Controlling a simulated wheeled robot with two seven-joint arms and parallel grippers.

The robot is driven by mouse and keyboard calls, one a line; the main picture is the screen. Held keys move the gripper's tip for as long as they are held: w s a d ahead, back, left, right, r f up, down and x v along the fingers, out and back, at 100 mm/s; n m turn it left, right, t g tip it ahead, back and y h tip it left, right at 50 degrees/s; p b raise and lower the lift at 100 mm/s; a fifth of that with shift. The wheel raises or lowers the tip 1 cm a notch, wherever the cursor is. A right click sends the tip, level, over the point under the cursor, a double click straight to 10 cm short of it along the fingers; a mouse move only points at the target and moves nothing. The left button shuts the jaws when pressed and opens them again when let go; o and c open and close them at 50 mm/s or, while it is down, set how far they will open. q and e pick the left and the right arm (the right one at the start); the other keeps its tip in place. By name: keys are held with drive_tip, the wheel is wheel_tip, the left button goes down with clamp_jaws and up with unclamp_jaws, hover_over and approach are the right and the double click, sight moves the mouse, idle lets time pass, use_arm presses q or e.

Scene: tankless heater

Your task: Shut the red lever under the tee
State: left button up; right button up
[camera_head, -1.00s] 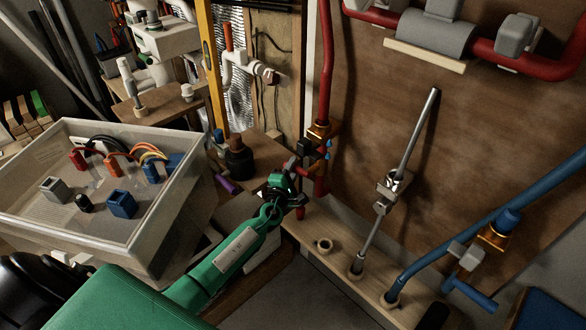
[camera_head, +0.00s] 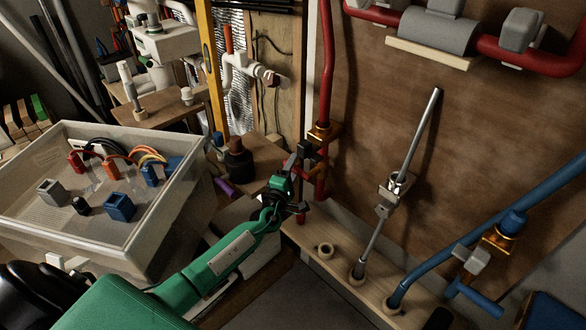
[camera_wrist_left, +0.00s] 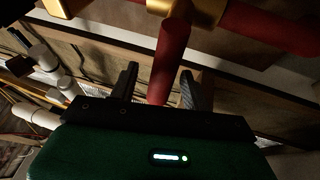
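The brass tee (camera_head: 322,131) sits on the red vertical pipe (camera_head: 326,60) at the board's left edge. Below it, red parts (camera_head: 320,185) are partly covered by my left gripper (camera_head: 306,180). In the left wrist view, a red bar (camera_wrist_left: 170,55) hangs from the brass fitting (camera_wrist_left: 195,8) and runs down between the two dark fingers of my left gripper (camera_wrist_left: 159,77). The fingers stand apart, with a visible gap on the left of the bar. I cannot tell whether this bar is the lever or pipe. My right gripper is not seen.
A clear-walled bin (camera_head: 150,240) with wired parts stands left of my green left arm. A steel rod (camera_head: 415,140) leans at the board, and a blue pipe (camera_head: 460,240) rises on the right. A wooden ledge (camera_head: 300,232) runs below the tee.

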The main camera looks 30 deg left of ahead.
use_arm(q)
drive_tip(key=s+f, duration=0.2)
drive_tip(key=s, duration=1.1)
drive_tip(key=shift+s+d+f+b, duration=0.25)
drive_tip(key=shift+d+f+b, duration=0.05)
drive_tip(key=shift+b, duration=0.05)
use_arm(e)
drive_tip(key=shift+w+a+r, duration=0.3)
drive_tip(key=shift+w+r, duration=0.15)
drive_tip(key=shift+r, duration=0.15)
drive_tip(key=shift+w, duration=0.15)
